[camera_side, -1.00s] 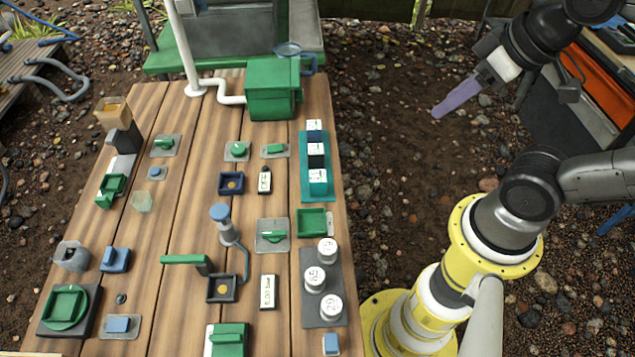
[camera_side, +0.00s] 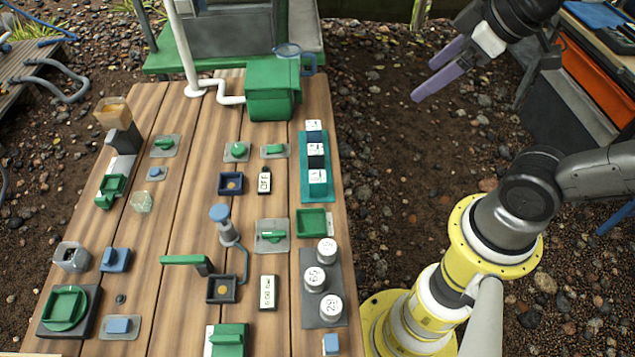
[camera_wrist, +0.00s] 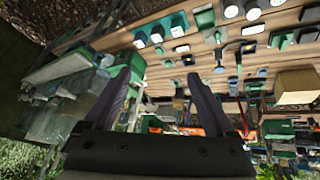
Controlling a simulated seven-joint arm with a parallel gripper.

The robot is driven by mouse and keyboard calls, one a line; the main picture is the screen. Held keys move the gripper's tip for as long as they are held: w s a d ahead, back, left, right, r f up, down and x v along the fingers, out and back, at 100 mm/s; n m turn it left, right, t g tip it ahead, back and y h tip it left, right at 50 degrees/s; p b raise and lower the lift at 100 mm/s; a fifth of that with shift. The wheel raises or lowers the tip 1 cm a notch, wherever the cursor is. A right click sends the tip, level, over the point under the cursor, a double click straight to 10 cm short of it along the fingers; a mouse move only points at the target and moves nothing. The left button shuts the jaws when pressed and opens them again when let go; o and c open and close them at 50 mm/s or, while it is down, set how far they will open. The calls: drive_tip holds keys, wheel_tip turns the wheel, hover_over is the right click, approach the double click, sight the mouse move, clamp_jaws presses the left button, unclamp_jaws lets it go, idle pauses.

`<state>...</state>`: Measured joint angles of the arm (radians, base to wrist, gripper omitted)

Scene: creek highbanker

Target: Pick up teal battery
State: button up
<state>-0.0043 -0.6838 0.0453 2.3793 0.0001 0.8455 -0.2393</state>
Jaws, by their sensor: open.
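The teal battery (camera_side: 317,188) appears to be the front block in a teal tray (camera_side: 305,170) at the right side of the wooden table. It has a white label on top. A dark block (camera_side: 316,162) with a white label sits behind it, and another labelled block (camera_side: 314,127) is at the tray's back end. My gripper (camera_side: 423,82) is open and empty, high above the gravel to the right of the tray. In the wrist view my gripper (camera_wrist: 157,78) shows its two purple fingers apart with nothing between them. I cannot pick out the battery there.
A green box (camera_side: 270,95) with a white pipe stands at the table's back. A green square tray (camera_side: 312,222) and several white numbered weights (camera_side: 316,279) stand in front of the teal tray. Gravel lies open between table and arm.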

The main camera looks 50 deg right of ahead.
drive_tip(key=w+a+f+n+g, duration=0.1)
drive_tip(key=w+n, duration=0.2)
drive_tip(key=w, duration=0.5)
drive_tip(key=n+g, duration=0.3)
drive_tip(key=g, duration=0.2)
hover_over(317, 176)
drive_tip(key=f, duration=2.7)
drive_tip(key=shift+s+d+f, duration=0.15)
drive_tip(key=shift+s+d, duration=0.15)
drive_tip(key=shift+w+a+f, duration=0.15)
drive_tip(key=shift+a+f, duration=0.05)
drive_tip(key=shift+f, duration=1.4)
drive_tip(key=shift+w+a+f, duration=0.1)
drive_tip(key=shift+a+f, duration=0.05)
drive_tip(key=shift+f, duration=1.4)
drive_tip(key=shift+c, duration=0.3)
clamp_jaws()
